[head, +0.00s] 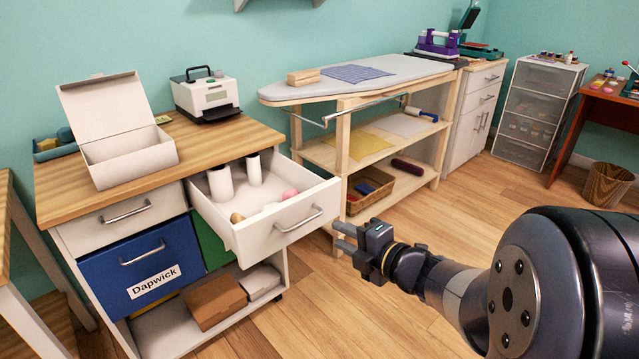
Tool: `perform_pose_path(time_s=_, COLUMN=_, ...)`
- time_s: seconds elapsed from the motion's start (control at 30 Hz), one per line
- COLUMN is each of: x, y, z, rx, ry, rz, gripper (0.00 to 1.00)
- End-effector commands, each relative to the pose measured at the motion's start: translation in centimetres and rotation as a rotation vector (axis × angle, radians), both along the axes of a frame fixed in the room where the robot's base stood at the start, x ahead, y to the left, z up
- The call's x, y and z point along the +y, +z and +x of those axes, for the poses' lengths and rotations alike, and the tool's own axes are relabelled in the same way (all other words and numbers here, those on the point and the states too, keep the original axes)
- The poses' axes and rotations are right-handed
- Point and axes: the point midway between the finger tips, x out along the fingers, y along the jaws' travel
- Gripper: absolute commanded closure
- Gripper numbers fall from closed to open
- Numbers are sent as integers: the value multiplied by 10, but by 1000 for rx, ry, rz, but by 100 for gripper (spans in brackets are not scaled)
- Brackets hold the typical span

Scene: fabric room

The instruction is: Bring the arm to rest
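My gripper (343,237) hangs in the air in front of the open white drawer (292,232), to the right of its handle (299,219). Two fingers show with a small gap between them, and nothing shows between them. My arm reaches in from the lower right of the head view. The drawer is pulled out from the cabinet and holds two white rolls (220,183) and several small items, one of them pink (290,194).
An open white box (130,157) and a label printer (206,95) stand on the cabinet's wooden top (190,140). A blue drawer (146,270) labelled Dapwick is shut. An ironing table (360,80) stands behind. The wooden floor (345,315) beside the cabinet is clear.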

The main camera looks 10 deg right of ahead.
Motion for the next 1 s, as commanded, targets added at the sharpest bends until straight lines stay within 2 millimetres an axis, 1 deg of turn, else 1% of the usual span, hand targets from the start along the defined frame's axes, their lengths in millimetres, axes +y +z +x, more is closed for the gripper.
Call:
perform_pose_path(time_s=0.17, x=14, y=-8, z=19, rx=0, ry=5, rz=0, gripper=70)
perform_pose_path(time_s=0.4, x=39, y=-17, z=56, rx=0, ry=5, rz=1, gripper=70)
perform_pose_path(time_s=0.6, x=54, y=-21, z=78, rx=-1, ry=2, rz=1, gripper=70)
perform_pose_path(time_s=0.8, x=59, y=-21, z=87, rx=0, ry=0, rz=0, gripper=70)
perform_pose_path(time_s=1.0, x=60, y=-21, z=88, rx=0, ry=0, rz=0, gripper=70)
